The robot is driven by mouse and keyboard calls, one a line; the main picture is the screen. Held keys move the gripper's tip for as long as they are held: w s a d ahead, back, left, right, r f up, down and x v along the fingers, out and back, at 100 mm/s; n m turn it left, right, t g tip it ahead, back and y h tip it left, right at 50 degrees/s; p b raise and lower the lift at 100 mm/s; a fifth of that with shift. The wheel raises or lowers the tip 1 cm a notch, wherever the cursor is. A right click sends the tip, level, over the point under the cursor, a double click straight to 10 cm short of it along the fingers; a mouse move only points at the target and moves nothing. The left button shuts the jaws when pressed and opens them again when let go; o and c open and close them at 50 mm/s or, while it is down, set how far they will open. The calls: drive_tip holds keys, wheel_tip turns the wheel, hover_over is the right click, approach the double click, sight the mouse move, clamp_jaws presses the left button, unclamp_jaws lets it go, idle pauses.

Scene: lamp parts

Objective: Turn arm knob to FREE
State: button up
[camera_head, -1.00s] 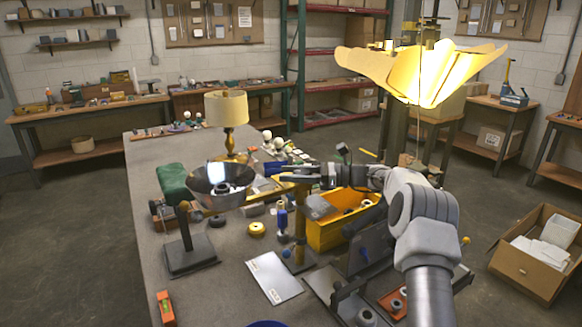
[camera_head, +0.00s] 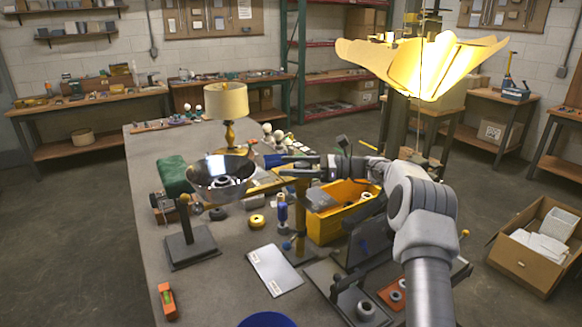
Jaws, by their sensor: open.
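My gripper (camera_head: 290,165) is open. It is at the end of my arm, reaching left over the middle of the bench, close above the top of a brass-coloured post (camera_head: 301,215). I cannot tell whether they touch. To the left, a dark square-based stand (camera_head: 192,247) carries a short upright with a small brass-coloured piece (camera_head: 184,200) at its top. A shiny bowl-shaped reflector (camera_head: 207,186) is just behind it. I cannot tell which piece is the arm knob, and no FREE mark can be read.
A yellow bin (camera_head: 325,228) stands right of the post. A white sheet (camera_head: 274,270), a yellow round part (camera_head: 257,221) and a blue-capped bottle (camera_head: 282,218) lie nearby. A lit, petal-shaped lamp (camera_head: 425,65) hangs at right. The bench's front left is mostly clear.

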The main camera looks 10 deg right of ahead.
wheel_tip(320, 180, up, 4)
drive_tip(key=shift+f, duration=0.1)
drive_tip(key=s+d+r, duration=0.5)
drive_tip(key=d+r, duration=0.2)
drive_tip(key=d, duration=0.3)
drive_tip(key=shift+s, duration=0.35)
drive_tip(key=shift+d, duration=0.1)
